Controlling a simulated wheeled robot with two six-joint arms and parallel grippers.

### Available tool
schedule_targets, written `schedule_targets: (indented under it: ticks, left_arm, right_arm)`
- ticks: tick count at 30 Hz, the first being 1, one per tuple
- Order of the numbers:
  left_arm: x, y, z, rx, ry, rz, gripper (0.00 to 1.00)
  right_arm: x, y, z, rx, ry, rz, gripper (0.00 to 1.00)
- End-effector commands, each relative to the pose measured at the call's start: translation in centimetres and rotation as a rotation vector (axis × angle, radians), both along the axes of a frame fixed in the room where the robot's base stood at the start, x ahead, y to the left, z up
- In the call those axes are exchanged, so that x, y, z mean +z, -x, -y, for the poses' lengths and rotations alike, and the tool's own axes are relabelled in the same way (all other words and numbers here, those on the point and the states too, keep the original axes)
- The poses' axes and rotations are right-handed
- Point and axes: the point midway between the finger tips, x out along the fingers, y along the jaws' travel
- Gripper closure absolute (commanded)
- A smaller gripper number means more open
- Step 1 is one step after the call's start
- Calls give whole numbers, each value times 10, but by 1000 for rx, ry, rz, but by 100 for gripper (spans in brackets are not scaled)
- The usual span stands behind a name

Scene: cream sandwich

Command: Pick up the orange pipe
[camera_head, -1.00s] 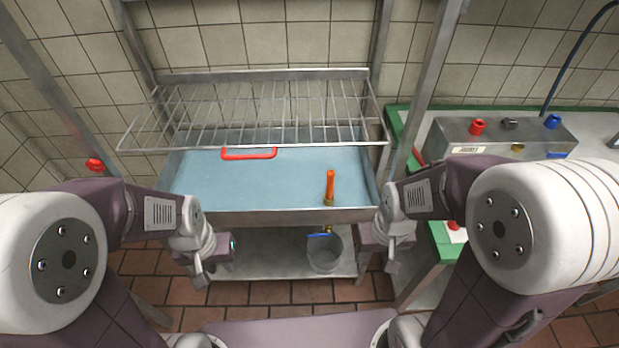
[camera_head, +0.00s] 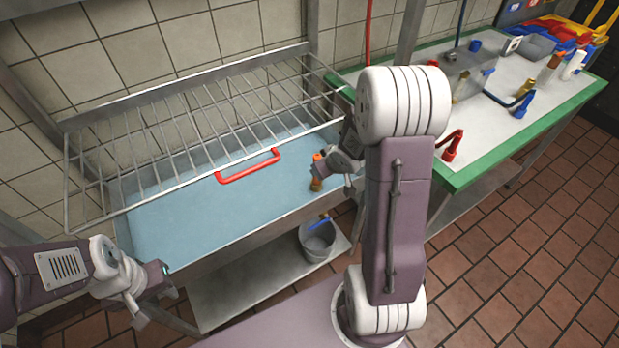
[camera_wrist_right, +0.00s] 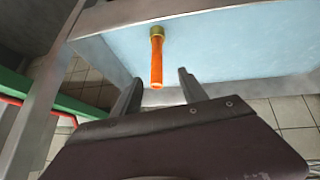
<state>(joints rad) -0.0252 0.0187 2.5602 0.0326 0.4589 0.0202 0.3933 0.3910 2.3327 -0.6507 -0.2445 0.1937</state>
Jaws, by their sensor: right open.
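The orange pipe (camera_head: 317,160) stands in the blue sink basin (camera_head: 190,215) near its right end, on a brass fitting, partly hidden by my right gripper in the head view. It shows whole in the right wrist view (camera_wrist_right: 157,60), its orange end toward the gripper. My right gripper (camera_head: 336,163) is beside the pipe. In the wrist view its two fingers (camera_wrist_right: 158,78) are apart, with the pipe's free end in line with the gap; I cannot tell whether it is between them in depth. My left gripper (camera_head: 140,305) is low at the left, away from the pipe; its jaws are unclear.
A wire rack (camera_head: 200,125) with a red handle (camera_head: 248,168) hangs over the back of the sink. A grey bucket (camera_head: 318,240) stands on the shelf below. A green-edged counter (camera_head: 440,170) with fittings and tools is to the right.

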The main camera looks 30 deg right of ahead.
Motion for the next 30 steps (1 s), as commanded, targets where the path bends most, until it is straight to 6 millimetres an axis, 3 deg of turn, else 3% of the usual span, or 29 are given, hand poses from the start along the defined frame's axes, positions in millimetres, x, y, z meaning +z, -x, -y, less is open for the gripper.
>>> schedule_targets:
  ticks: [1,4,9,18,30]
  left_arm:
    - [-10,0,0,0,0,0,72]
    - [-20,0,0,0,0,0,72]
    - [-34,0,0,0,0,0,72]
    - [-38,0,0,0,0,0,72]
    - [-48,0,0,0,0,0,72]
  right_arm:
    - [-14,-9,11,17,-8,39,50]
    - [-27,-25,26,78,-38,132,50]
    - [-46,-34,37,181,-131,266,50]
    - [-49,-34,34,246,-196,331,50]
    - [-76,-68,24,245,-195,328,50]
